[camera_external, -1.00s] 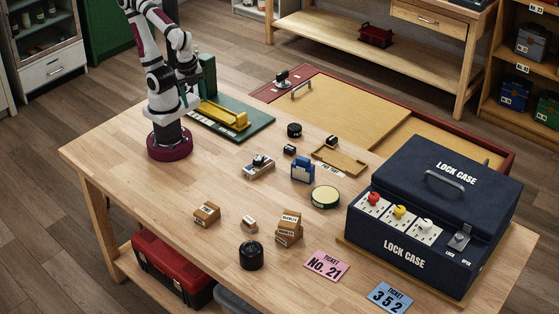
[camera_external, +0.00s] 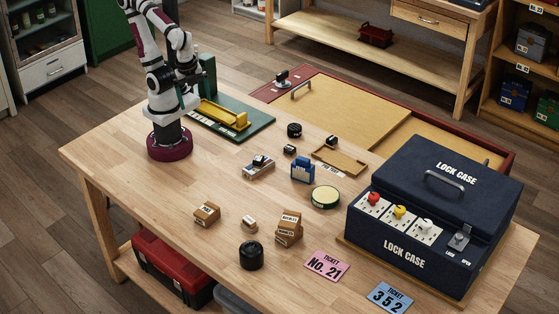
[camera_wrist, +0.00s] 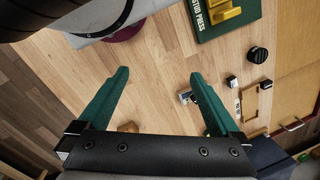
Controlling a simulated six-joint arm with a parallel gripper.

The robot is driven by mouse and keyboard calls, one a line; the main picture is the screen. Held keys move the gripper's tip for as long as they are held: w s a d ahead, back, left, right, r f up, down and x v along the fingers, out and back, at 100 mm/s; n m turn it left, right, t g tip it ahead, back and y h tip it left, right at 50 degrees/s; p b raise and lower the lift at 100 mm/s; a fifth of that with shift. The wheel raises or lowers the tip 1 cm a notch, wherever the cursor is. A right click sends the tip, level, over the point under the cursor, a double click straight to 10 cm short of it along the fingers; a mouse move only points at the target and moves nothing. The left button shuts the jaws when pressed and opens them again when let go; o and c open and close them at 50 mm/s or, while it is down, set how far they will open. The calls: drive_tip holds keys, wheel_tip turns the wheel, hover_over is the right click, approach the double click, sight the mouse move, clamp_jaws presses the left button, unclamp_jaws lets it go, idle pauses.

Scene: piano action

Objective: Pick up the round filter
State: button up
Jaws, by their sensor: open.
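I cannot tell for sure which thing is the round filter. A black knurled cylinder (camera_external: 251,255) stands near the table's front edge. A smaller black round piece (camera_external: 294,130) stands near the back edge; a black round thing also shows in the wrist view (camera_wrist: 258,54), to the right of my fingers. A round tin with a pale top and green side (camera_external: 325,198) sits left of the lock case. My gripper (camera_wrist: 159,73) has green fingers spread wide above bare wood, with nothing between them. In the external view it is hard to make out against my arm.
The dark blue lock case (camera_external: 430,255) fills the table's right end. Small cardboard boxes (camera_external: 288,232), a blue item (camera_external: 302,170), a wooden tray (camera_external: 345,162) and tickets (camera_external: 327,266) lie about. A green board with a yellow press (camera_external: 255,122) is beside my base. The front left is clear.

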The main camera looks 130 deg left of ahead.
sight(293, 125)
drive_tip(key=w+a+f+n+t+h, duration=0.1)
drive_tip(key=w+a+f+n+h, duration=0.1)
drive_tip(key=w+a+n+h, duration=0.65)
drive_tip(key=w+a+f+n+t+h, duration=0.1)
drive_tip(key=w+a+f+n, duration=0.15)
drive_tip(key=a+n, duration=0.7)
drive_tip(key=s+a+f+n+t+y, duration=0.1)
drive_tip(key=s+a+f+n+t, duration=0.2)
drive_tip(key=a+n, duration=0.3)
drive_tip(key=s+a+f+n+t+y, duration=0.1)
drive_tip(key=s+a+f+n+t, duration=0.2)
drive_tip(key=a+f+n+t, duration=0.1)
drive_tip(key=s+a+f+n+t+y, duration=0.1)
drive_tip(key=s+a+f+n+t, duration=0.2)
drive_tip(key=a+n, duration=0.5)
drive_tip(key=shift+s+a+f+n+t+y, duration=0.15)
drive_tip(key=shift+f+n+t, duration=0.15)
drive_tip(key=shift+f+n, duration=0.2)
drive_tip(key=shift+s+f+n+t+y, duration=0.1)
drive_tip(key=shift+f+n+t, duration=0.2)
drive_tip(key=shift+f+n, duration=0.2)
drive_tip(key=x, duration=1.5)
drive_tip(key=shift+w+a+f, duration=0.1)
drive_tip(key=shift+a+f, duration=0.1)
drive_tip(key=c, duration=1.4)
